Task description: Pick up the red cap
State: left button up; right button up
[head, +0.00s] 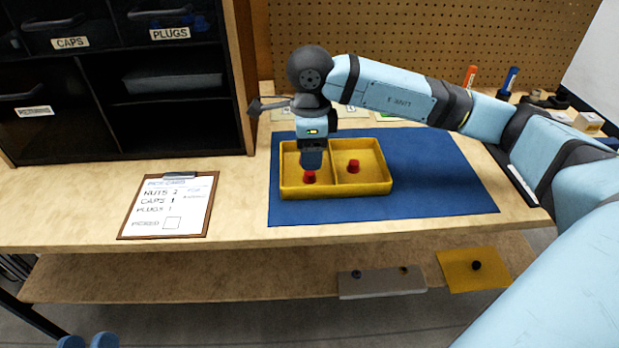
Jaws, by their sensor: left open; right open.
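A yellow tray (336,190) with two compartments sits on the blue mat. One small red piece (309,177) lies in its left compartment, and another red piece (353,166) stands in its right compartment. I cannot tell from their shape which is the cap. My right gripper (312,167) points down into the left compartment, just above the red piece there and partly covering it. It is open, and I cannot tell whether it touches the piece.
A clipboard with a pick card (169,205) lies left of the blue mat (430,185). A black bin shelf (165,128) stands at the back left. Tools stand at the back right. A lower shelf (200,275) holds a grey block and a yellow plate.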

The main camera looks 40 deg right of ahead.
aim_at(310, 176)
jog(key=f+b, duration=0.2)
jog(key=f, duration=0.3)
jog(key=shift+s+f, duration=0.1)
jog(key=shift+s, duration=0.1)
pick_arm(q)
notch_tip(310, 176, down, 3)
jog(key=shift+w+d+g, duration=0.15)
jog(key=shift+g, duration=0.45)
pick_arm(e)
jog(key=shift+c, duration=0.2)
jog(key=c, duration=1)
